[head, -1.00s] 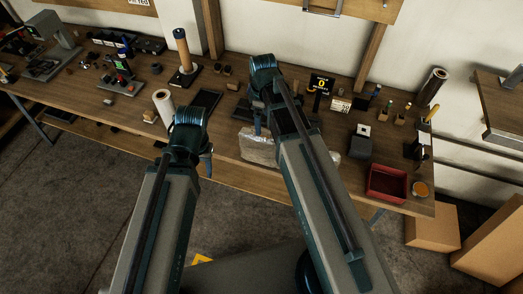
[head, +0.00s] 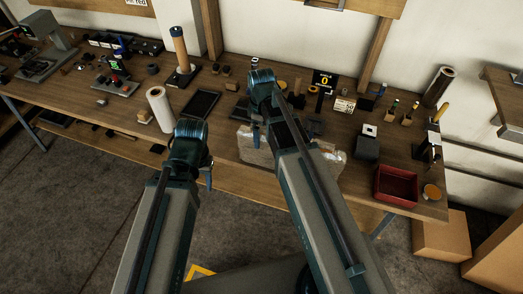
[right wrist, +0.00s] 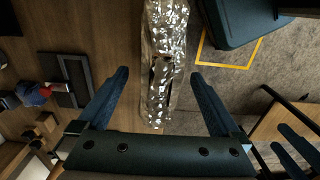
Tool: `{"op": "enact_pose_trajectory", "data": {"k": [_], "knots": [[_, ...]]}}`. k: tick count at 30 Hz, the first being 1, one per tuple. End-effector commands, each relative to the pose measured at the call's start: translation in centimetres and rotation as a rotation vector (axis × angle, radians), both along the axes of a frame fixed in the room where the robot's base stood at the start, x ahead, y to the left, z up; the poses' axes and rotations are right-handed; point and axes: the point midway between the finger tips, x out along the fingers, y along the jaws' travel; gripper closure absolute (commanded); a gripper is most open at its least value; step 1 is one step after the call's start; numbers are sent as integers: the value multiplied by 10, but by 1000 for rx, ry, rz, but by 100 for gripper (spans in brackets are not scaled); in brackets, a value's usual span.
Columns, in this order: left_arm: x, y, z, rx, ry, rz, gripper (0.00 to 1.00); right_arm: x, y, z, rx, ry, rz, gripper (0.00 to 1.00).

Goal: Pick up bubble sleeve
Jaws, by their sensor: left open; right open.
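The bubble sleeve is a crinkled, silvery, see-through-looking pouch (head: 253,151) lying at the front edge of the bench, partly hidden by my right arm in the head view. In the right wrist view the sleeve (right wrist: 164,45) runs down the middle. My right gripper (head: 256,138) is over the sleeve, and the wrist view shows its open fingers (right wrist: 160,76) on either side of it, with visible gaps. My left gripper (head: 207,180) is open and empty in front of the bench, left of the sleeve.
The wooden bench (head: 225,172) holds a white roll (head: 160,108), a dark flat tray (head: 202,104), a dark block (head: 367,147) and a red bin (head: 397,185). Cardboard boxes (head: 440,236) stand on the floor at right. Floor in front is mostly clear.

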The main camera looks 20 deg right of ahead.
Motion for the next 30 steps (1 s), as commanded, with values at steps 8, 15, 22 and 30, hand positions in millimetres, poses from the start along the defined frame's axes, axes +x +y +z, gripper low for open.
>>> {"op": "enact_pose_trajectory", "data": {"k": [8, 15, 22, 30], "knots": [[0, 0, -7, 0, 0, 1, 50, 0, 0, -7, 0, 0, 0, 0], [0, 0, -7, 0, 0, 0, 50, 0, 0, -7, 0, 0, 0, 34], [0, 0, -7, 0, 0, 0, 50, 0, 0, -7, 0, 0, 0, 76], [0, 0, -7, 0, 0, 0, 50, 0, 0, -7, 0, 0, 0, 100]]}}
